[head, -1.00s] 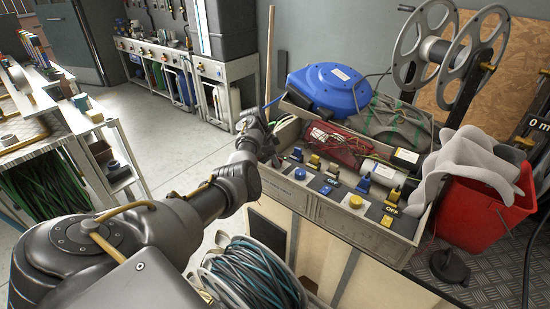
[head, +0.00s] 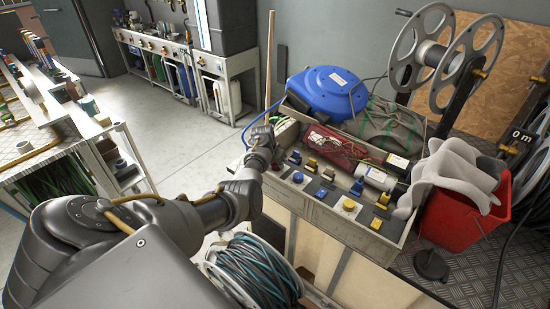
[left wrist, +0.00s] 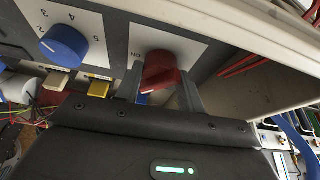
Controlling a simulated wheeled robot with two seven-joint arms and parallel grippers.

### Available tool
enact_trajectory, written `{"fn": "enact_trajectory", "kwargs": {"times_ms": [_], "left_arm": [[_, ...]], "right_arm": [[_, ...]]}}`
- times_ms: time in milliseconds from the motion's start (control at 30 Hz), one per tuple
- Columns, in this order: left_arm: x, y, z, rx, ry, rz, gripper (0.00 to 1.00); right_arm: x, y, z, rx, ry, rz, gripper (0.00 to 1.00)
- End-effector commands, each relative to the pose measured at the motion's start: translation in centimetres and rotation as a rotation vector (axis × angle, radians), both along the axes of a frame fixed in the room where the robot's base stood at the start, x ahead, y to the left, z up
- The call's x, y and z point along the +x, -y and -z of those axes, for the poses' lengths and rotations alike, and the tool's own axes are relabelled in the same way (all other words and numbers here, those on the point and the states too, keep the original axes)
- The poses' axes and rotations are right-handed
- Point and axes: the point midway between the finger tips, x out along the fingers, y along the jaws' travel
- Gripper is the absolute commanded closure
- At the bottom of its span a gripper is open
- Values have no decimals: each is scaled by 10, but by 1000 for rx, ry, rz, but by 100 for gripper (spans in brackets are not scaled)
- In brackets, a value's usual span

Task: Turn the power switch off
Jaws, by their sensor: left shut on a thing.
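The power switch, a red rotary knob (left wrist: 160,72), sits on a white plate (left wrist: 168,36) marked ON in the left wrist view. My left gripper (left wrist: 162,90) has a finger on each side of the red knob and is shut on it. My right gripper is not in view.
A blue numbered dial (left wrist: 64,46) is beside the red knob. Yellow and blue switches, including a yellow button (head: 349,205), line the panel. A cable coil (head: 255,272) lies below my arm.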

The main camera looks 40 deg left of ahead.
Motion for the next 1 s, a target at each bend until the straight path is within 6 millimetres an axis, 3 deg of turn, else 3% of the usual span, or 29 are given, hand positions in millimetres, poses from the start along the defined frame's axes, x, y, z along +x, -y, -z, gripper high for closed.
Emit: {"fn": "enact_trajectory", "kwargs": {"times_ms": [300, 700, 1000], "left_arm": [[2, 4, -2, 1, 1, -291, 84], [4, 5, -1, 1, 3, -602, 84], [4, 5, -2, 0, 4, -722, 84]], "right_arm": [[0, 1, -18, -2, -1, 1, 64], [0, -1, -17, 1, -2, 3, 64], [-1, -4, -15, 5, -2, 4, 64]]}}
